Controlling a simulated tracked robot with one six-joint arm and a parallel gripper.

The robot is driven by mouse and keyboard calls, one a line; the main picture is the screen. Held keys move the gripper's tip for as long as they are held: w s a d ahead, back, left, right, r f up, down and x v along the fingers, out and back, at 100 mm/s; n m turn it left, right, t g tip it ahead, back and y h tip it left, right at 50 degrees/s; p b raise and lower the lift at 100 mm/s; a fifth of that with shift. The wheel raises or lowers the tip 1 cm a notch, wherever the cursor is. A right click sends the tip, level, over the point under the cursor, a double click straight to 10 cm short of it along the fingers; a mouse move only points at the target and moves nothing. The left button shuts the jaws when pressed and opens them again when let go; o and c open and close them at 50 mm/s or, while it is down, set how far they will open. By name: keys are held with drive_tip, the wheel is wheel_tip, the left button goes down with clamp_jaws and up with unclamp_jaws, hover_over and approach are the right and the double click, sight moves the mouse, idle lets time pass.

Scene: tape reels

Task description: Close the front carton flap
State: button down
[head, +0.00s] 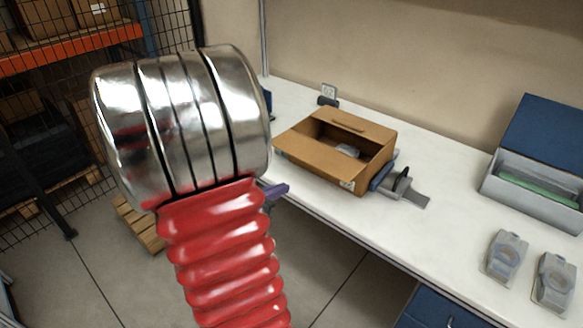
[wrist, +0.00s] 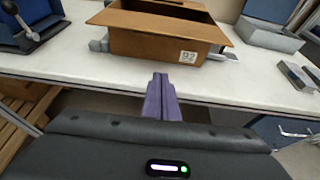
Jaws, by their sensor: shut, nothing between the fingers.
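The brown open carton (head: 312,172) stands on the white bench, with a small light item inside. Its far flap (head: 352,126), with a slot, slopes partly over the opening. The front flap seems to lean outward on my side, above the front wall; its exact angle is hard to tell. In the wrist view, the carton (wrist: 150,45) shows a white label on its front. My gripper (wrist: 160,82) has purple fingers, shut and empty, pointing at the carton's front and apart from it. In the head view, the fingertips (head: 280,190) show past my red arm, near the bench edge.
A grey device (head: 412,195) sits against the carton's right side. A blue-lidded grey box (head: 535,200) and two grey dispensers (head: 506,256) stand to the right. A blue device with a lever (wrist: 28,28) stands left of the carton. Bench (head: 440,240) between is clear.

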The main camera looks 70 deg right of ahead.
sight(314, 155)
idle(0.3)
drive_tip(key=x, duration=1)
drive_tip(key=shift+r, duration=2)
drive_tip(key=shift+r, duration=0.1)
